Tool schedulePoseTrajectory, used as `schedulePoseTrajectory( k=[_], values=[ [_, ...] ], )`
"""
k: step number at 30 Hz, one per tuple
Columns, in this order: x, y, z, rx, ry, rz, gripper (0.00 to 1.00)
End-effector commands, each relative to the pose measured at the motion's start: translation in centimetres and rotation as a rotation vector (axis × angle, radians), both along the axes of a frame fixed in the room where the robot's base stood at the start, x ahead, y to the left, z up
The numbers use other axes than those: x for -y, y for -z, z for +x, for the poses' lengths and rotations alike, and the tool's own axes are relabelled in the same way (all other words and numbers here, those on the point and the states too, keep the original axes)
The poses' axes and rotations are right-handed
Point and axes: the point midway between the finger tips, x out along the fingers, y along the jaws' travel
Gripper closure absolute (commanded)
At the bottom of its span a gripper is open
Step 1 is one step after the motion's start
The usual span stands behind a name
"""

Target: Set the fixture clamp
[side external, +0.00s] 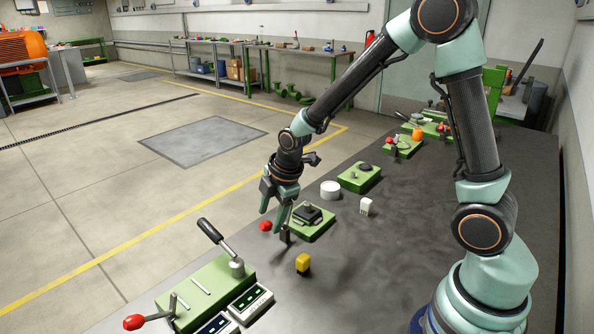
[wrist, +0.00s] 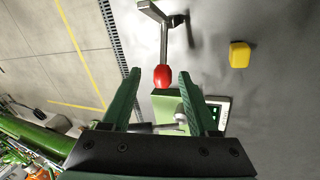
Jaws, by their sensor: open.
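In the side external view, my gripper (side external: 276,218) is open and points down at the bench's left edge. A red knob (side external: 265,226) shows beside its fingertips. In the wrist view, that red knob (wrist: 163,77) ends a grey rod (wrist: 164,43) with a bent bracket, and appears between my open fingers (wrist: 163,88), with gaps on both sides. A green fixture (side external: 205,288) with a black-handled lever (side external: 210,231) and a second red-knobbed lever (side external: 134,322) stands at lower left. In the wrist view, part of the green fixture (wrist: 197,103) shows behind my right finger. Which part is the clamp I cannot tell.
A yellow block (side external: 303,263) stands right of my gripper. A green base with a black part (side external: 308,221) is close behind it. A white block (side external: 366,206) and white cylinder (side external: 330,189) stand farther back. The bench's right front is clear.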

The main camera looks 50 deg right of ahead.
Motion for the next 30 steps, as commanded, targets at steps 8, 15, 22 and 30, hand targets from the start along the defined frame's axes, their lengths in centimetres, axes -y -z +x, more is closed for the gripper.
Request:
schedulePoseTrajectory(
  k=[8,15,22,30],
  values=[
    [0.0,-4.3,-1.4,0.007,0.0,0.0,0.4],
    [0.1,-8.2,-2.7,0.004,0.001,0.0,0.4],
    [0.1,-10.3,-3.5,0.002,0.001,0.0,0.4],
    [0.1,-10.7,-3.7,-0.001,0.001,0.0,0.4]
  ],
)
